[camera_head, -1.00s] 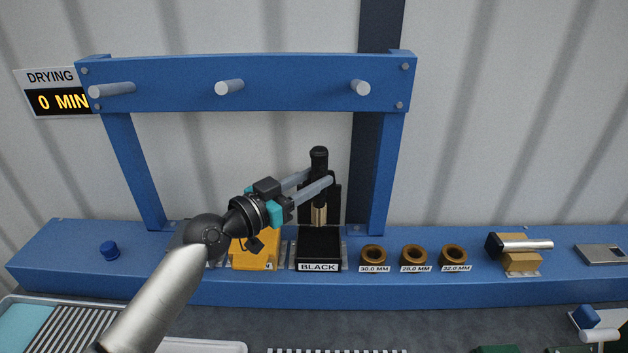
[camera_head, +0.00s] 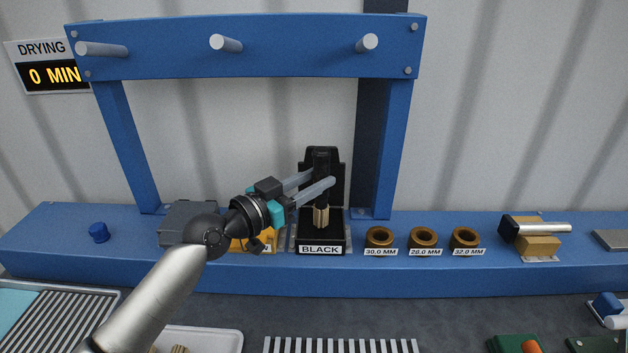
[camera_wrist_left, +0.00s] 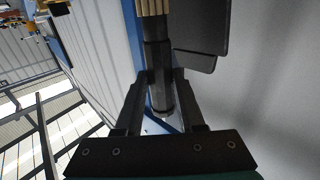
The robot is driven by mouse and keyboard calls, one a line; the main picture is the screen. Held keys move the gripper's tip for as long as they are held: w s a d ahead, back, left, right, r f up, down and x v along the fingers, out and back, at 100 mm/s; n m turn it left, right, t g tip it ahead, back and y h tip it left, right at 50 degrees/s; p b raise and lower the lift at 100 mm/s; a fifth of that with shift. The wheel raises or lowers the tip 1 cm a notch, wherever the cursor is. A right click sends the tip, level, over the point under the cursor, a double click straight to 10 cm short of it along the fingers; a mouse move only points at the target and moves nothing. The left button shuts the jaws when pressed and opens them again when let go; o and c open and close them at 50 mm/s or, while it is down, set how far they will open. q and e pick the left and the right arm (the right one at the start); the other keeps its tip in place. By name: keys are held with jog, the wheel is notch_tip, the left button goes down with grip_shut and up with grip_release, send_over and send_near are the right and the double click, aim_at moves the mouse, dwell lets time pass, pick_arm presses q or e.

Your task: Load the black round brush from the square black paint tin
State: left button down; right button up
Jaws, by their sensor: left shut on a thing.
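The black round brush (camera_head: 321,165) has a dark handle and a pale tan bristle end pointing down. My left gripper (camera_head: 322,182) is shut on its handle and holds it upright. The bristles are at the mouth of the square black paint tin (camera_head: 320,249), labelled BLACK, with its lid standing open behind. From here I cannot tell how deep the tip is in the paint. In the left wrist view the brush handle (camera_wrist_left: 158,80) lies between both fingers, with the bristles at the top edge. My right gripper is not in view.
A yellow tin (camera_head: 262,241) and a grey tin (camera_head: 186,222) stand left of the black one, partly behind my arm. Several brown rings (camera_head: 381,238) sit to its right. A blue frame (camera_head: 250,50) with pegs rises above. A DRYING sign (camera_head: 45,65) reads 0 MIN.

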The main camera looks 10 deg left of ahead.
aim_at(316, 152)
pick_arm(q)
jog(key=shift+f+b, duration=0.5)
jog(key=shift+b, duration=0.15)
dwell(0.8)
jog(key=shift+s+f, duration=0.1)
jog(key=shift+f, duration=0.4)
dwell(1.0)
notch_tip(316, 152, up, 8)
jog(key=p, duration=0.5)
jog(key=shift+f+p, duration=0.1)
jog(key=shift+p, duration=0.2)
dwell(0.5)
